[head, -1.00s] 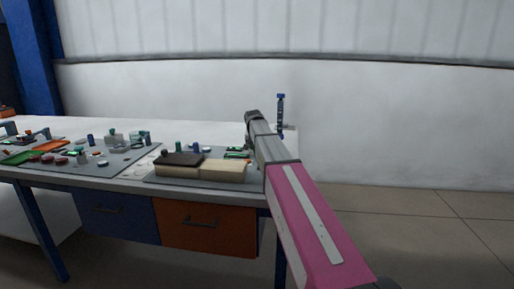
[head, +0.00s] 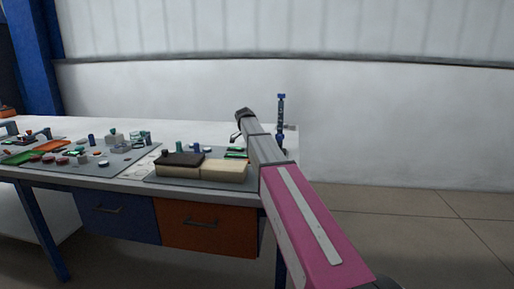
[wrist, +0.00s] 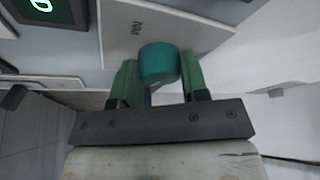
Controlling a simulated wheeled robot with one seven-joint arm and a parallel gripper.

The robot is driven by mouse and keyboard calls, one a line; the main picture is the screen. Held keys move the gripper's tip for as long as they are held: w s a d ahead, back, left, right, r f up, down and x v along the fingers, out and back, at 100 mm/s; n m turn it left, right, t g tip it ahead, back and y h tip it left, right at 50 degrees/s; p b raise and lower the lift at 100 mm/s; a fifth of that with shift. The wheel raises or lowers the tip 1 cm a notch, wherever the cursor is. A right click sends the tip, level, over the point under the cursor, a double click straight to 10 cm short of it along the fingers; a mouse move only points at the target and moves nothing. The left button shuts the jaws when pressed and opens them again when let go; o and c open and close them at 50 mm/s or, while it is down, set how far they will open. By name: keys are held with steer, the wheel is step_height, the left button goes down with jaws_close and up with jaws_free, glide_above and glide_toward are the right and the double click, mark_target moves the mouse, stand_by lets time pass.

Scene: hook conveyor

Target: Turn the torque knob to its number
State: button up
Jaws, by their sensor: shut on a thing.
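The torque knob (wrist: 158,63) is a teal cylinder in the wrist view, on a pale grey panel (wrist: 190,32) marked "Nm". My gripper (wrist: 158,78) has its two green fingers on either side of the knob and is shut on it. No pointer mark or number scale on the knob can be made out. A dark display (wrist: 60,10) with a green digit, partly cut off, is at the top left of the wrist view. In the head view my arm hides the knob.
The workbench (head: 130,186) carries a brown block (head: 180,159), a cream block (head: 225,170) and several small parts on grey mats. A blue upright tool (head: 281,110) stands behind my arm. The floor on the right is clear.

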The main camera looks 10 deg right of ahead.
steer(key=shift+m+g, duration=0.6)
steer(key=shift+m, duration=0.9)
steer(key=o, duration=0.9)
steer(key=shift+o, duration=0.2)
steer(key=v, duration=1)
steer(key=shift+a+r, duration=0.2)
steer(key=shift+r, duration=0.15)
